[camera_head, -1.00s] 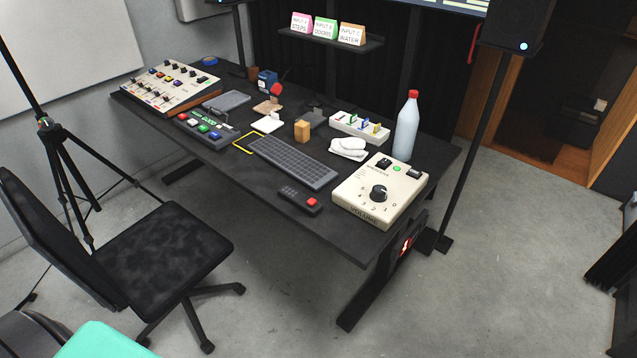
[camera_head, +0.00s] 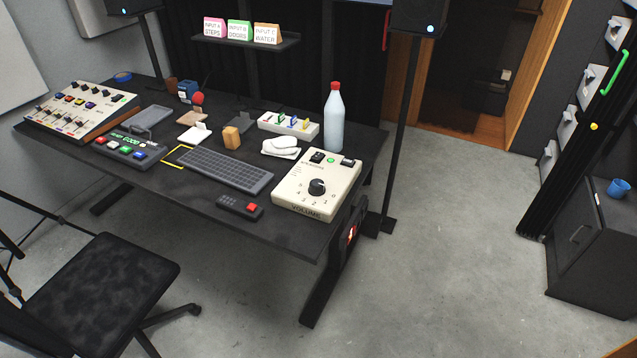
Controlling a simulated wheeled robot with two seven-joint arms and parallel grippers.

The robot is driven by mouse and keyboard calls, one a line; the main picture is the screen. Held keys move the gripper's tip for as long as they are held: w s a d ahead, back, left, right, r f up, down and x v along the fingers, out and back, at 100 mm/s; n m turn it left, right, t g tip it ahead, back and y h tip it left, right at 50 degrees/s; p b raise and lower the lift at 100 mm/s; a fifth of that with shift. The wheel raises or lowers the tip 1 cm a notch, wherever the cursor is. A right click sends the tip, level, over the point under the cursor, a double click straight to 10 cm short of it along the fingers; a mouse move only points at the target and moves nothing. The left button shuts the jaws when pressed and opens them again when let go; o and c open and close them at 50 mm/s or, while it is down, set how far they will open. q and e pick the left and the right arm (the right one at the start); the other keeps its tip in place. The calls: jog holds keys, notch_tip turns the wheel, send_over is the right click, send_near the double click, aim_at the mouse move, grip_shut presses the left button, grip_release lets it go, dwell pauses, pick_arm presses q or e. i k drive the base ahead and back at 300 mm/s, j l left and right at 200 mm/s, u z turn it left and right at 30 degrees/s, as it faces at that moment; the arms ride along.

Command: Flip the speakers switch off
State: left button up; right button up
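The cream volume box (camera_head: 318,184) stands at the right front corner of the black desk (camera_head: 190,220). It has a black round knob (camera_head: 317,187), a green light (camera_head: 331,160) and two black switches on top, one at the upper left (camera_head: 317,157) and one at the upper right (camera_head: 347,161). Their labels are too small to read, so I cannot tell which is the speakers switch or how it is set. Two black speakers with blue lights show at the top, one at the right (camera_head: 418,16). Neither of my grippers is in view.
A white bottle (camera_head: 334,118) stands behind the volume box. A black remote (camera_head: 240,206), a keyboard (camera_head: 225,170) and a mixer (camera_head: 80,112) lie on the desk. A chair (camera_head: 100,290) stands at the front left. The floor right of the desk (camera_head: 450,240) is clear.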

aim_at(317, 157)
jog(key=i+l+u, duration=0.15)
jog(key=i, duration=0.4)
jog(key=i+l+u, duration=0.1)
jog(key=i, duration=0.45)
